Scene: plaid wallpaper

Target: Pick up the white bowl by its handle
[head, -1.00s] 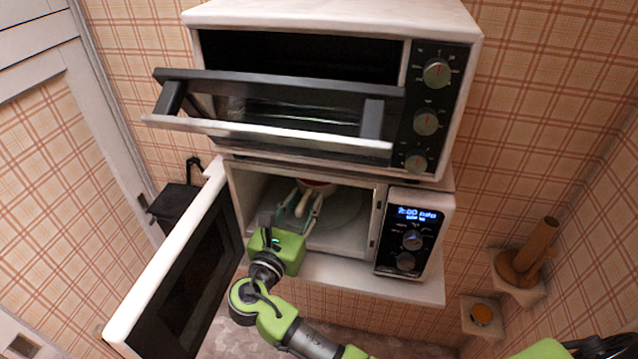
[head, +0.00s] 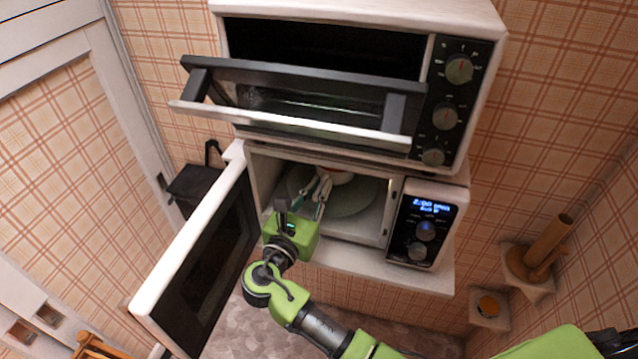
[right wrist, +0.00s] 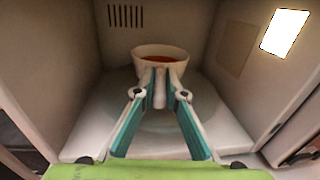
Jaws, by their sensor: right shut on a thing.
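The white bowl (right wrist: 138,63) with reddish contents sits inside the open microwave, on its round plate. In the right wrist view its pale handle (right wrist: 160,93) points toward me. In the head view only part of the bowl (head: 343,178) shows behind the fingers. My right gripper (right wrist: 160,91) reaches into the microwave, its fingertips shut on the handle, one on each side; it also shows in the head view (head: 324,184). The bowl looks upright; whether it is lifted off the plate I cannot tell. My left gripper is not in view.
The microwave door (head: 198,255) hangs open on the left, close to my arm. The microwave's control panel (head: 425,222) is on the right. Above is a toaster oven (head: 350,15) with its door (head: 300,85) tilted open. Small wall shelves (head: 530,263) are at the right.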

